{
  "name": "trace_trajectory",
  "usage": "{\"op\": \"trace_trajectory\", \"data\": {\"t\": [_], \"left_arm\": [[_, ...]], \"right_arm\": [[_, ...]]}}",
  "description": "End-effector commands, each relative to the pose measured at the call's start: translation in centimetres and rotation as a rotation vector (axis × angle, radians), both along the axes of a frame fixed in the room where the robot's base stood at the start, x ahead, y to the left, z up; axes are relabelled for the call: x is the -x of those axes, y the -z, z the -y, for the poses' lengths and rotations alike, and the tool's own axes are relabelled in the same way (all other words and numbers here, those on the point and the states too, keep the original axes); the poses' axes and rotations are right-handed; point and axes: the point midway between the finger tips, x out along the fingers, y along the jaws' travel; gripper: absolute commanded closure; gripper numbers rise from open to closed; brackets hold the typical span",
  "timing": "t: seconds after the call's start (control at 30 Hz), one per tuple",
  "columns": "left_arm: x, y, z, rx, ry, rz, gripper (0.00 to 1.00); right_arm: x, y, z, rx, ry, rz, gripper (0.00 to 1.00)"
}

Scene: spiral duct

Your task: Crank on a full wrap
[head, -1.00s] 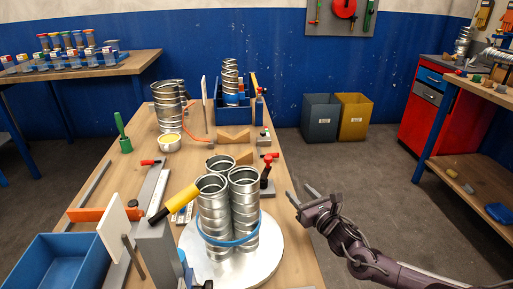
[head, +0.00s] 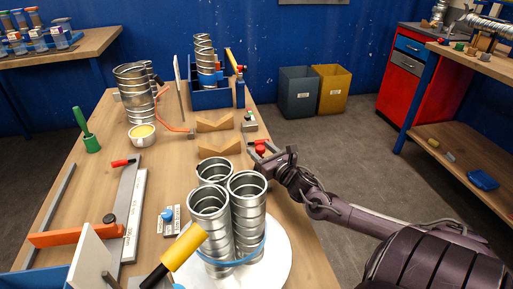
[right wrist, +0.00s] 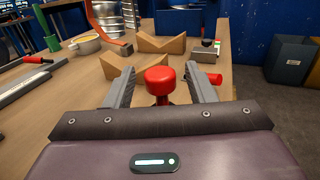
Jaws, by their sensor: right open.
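Three ribbed metal ducts (head: 228,212) stand upright in a cluster on a round white turntable (head: 278,262). A blue band (head: 250,252) runs around their lower part. A red crank knob (head: 260,149) sits beyond the ducts, near the table's right edge. My right gripper (head: 268,155) is at this knob. In the right wrist view, the red knob (right wrist: 160,80) stands between the two open fingers of the gripper (right wrist: 160,92), with gaps visible on both sides. The left gripper is not in view.
A yellow roll with a black end (head: 183,248) leans beside the ducts. Wooden V-blocks (head: 218,146) and a red-handled clamp (right wrist: 207,78) lie beyond the knob. A metal bar (head: 130,215) and an orange bar (head: 68,233) lie at left.

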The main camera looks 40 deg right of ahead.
Motion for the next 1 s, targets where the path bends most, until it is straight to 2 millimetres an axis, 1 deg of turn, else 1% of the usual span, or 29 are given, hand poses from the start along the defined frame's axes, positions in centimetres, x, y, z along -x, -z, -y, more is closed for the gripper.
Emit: {"op": "trace_trajectory", "data": {"t": [0.03, 0.1, 0.23, 0.37, 0.6, 0.67, 0.9, 1.0], "left_arm": [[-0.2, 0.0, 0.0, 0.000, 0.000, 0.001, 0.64], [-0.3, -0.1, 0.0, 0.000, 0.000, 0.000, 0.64], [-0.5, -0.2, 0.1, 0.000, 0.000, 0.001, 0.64], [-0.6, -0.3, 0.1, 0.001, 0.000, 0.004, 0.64], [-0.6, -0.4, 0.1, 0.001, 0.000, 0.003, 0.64], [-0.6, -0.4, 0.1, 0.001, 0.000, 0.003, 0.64], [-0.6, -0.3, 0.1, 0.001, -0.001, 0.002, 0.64], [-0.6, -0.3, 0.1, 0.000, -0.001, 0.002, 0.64]], "right_arm": [[-0.7, -0.1, 0.2, 0.000, 0.003, 0.004, 0.50], [-1.3, 0.0, 0.3, 0.000, 0.002, 0.003, 0.50], [-2.2, 0.0, 0.3, 0.000, 0.001, 0.001, 0.50], [-2.6, 0.0, 0.4, 0.000, 0.001, 0.000, 0.50], [-2.6, 0.0, 0.4, 0.001, 0.001, -0.001, 0.50], [-2.6, 0.0, 0.4, 0.001, 0.001, -0.001, 0.57], [-2.6, 0.0, 0.4, 0.001, 0.001, -0.001, 0.88], [-2.6, 0.0, 0.4, 0.001, 0.001, -0.001, 1.00]]}}
